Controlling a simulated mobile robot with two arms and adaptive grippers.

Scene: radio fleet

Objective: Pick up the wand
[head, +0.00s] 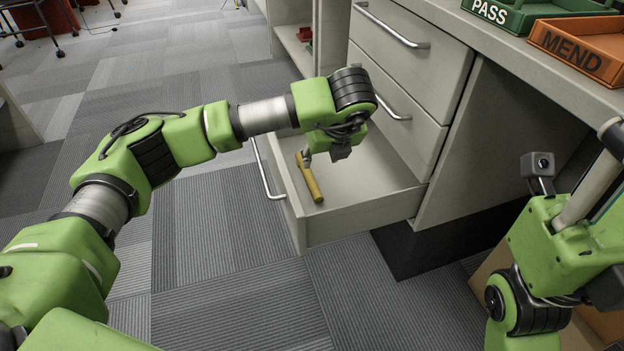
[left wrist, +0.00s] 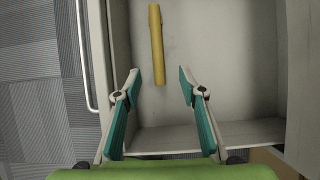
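The wand is a plain yellow stick (head: 309,178) lying on the floor of the open lower drawer (head: 372,200), close to its left side in the head view. In the left wrist view the wand (left wrist: 156,40) lies lengthwise, its near end between the two fingertips in the picture. My left gripper (left wrist: 159,72) is open, with teal-lined fingers spread apart and nothing held. In the head view it points down over the drawer, largely hidden by my own wrist. I cannot tell its exact height above the wand. My right gripper's fingers are not visible.
The drawer's walls and long handle (head: 265,168) border the left gripper. Closed drawers (head: 412,52) rise behind it. A green PASS tray (head: 530,14) and an orange MEND tray (head: 585,48) stand on the desktop at upper right. Carpet (head: 215,245) is clear at left.

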